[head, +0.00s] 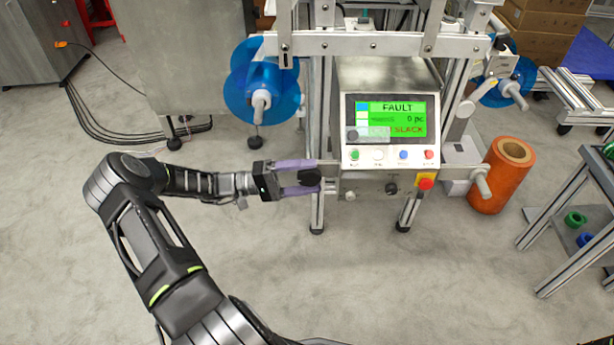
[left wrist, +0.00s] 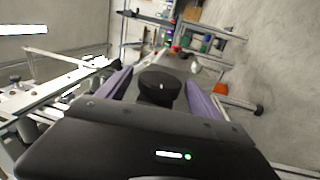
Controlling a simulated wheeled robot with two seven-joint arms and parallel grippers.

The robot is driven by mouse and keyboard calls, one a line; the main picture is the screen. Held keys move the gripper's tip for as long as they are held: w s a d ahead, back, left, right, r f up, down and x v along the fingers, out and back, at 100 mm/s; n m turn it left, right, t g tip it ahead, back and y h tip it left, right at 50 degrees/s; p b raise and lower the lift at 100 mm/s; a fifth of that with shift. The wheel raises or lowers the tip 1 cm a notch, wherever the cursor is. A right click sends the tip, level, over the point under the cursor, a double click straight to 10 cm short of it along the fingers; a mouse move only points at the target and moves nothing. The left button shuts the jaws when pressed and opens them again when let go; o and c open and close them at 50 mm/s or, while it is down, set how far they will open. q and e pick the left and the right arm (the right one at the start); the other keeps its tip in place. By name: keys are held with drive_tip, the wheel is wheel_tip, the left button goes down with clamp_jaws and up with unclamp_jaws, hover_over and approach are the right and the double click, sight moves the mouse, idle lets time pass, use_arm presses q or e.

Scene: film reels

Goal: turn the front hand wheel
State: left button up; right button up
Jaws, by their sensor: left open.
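The front hand wheel is a small black round knob (head: 310,177) on the left side of the machine's front, beside the control panel (head: 390,130). My left gripper (head: 304,176) has its purple fingers around the knob. In the left wrist view the knob (left wrist: 160,87) sits between the two spread fingers, with a gap showing at least on its right side. The left gripper is open; whether a finger touches the knob I cannot tell. The panel screen reads FAULT and SLACK on green. My right gripper is not in view.
Blue film reels hang at the machine's left (head: 262,85) and right (head: 508,82). An orange roll (head: 502,175) stands on the floor at right. A red button on yellow (head: 425,184) is below the panel. A metal cart (head: 575,215) is far right. The floor in front is clear.

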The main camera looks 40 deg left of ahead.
use_arm(q)
drive_tip(key=v, duration=0.8)
drive_tip(key=shift+w, duration=0.1)
idle(1.4)
